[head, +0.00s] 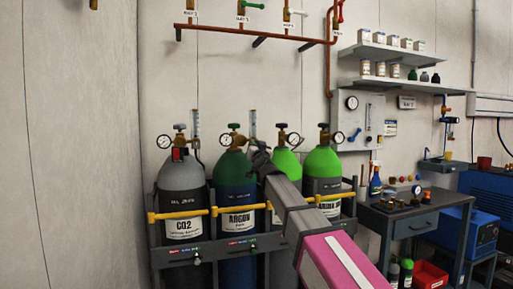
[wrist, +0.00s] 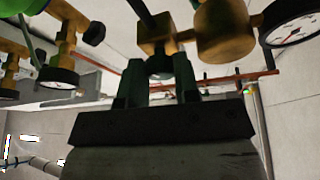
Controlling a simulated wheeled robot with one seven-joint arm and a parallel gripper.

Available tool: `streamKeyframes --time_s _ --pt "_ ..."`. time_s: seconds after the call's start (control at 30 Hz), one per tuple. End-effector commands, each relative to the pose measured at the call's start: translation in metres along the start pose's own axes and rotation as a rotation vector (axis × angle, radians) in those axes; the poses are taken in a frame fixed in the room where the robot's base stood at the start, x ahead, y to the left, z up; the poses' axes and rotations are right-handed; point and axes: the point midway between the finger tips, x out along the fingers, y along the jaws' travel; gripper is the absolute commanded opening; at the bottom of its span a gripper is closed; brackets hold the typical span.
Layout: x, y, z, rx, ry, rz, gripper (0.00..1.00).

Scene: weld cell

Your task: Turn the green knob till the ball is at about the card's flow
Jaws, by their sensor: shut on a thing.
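My gripper (wrist: 160,80) is shut on a dark green knob (wrist: 160,64), which sits under a brass fitting between the two fingers in the wrist view. In the head view my gripper (head: 261,159) reaches in beside the argon cylinder (head: 236,205), in front of its regulator, and hides the knob. An upright flow tube (head: 253,122) rises behind the gripper. The ball in it is too small to make out, so its height cannot be told. A small white card (head: 390,128) is on the wall at right; its writing is not legible.
A grey CO2 cylinder (head: 182,180) stands left and a green-topped cylinder (head: 323,165) right, behind yellow bars (head: 183,214). A round gauge (wrist: 292,22) and brass fittings crowd the gripper. A workbench (head: 420,218) stands at right.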

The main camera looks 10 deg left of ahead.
Motion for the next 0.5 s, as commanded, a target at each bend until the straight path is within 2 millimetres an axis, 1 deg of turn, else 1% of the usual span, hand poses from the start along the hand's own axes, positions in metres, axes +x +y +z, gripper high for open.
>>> streamKeyframes --time_s 0.5 --pt "0.0006 -0.0016 -0.0006 0.16 -0.006 0.068 0.06"
